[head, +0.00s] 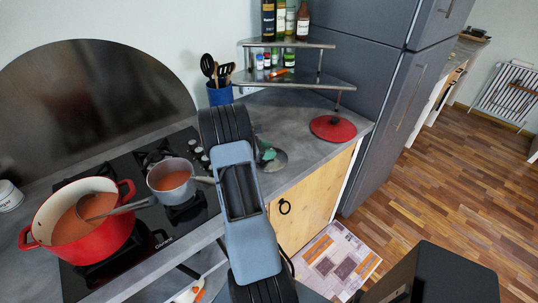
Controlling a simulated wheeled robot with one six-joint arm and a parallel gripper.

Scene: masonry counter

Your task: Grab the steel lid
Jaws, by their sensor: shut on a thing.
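The steel lid (276,163) shows as a small grey disc just right of my arm, at the counter's front. My arm hides part of it. My gripper (267,154) is mostly hidden behind my arm; a small teal and dark part shows at the lid's upper left. It is shut on the lid. Whether the lid touches the counter or is held above it, I cannot tell.
A red lid (333,127) lies on the counter (300,115) to the right. A red pot (95,240) with a ladle and a grey saucepan (171,182) stand on the black hob at left. A utensil cup (219,94) and corner shelf (300,80) stand behind.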

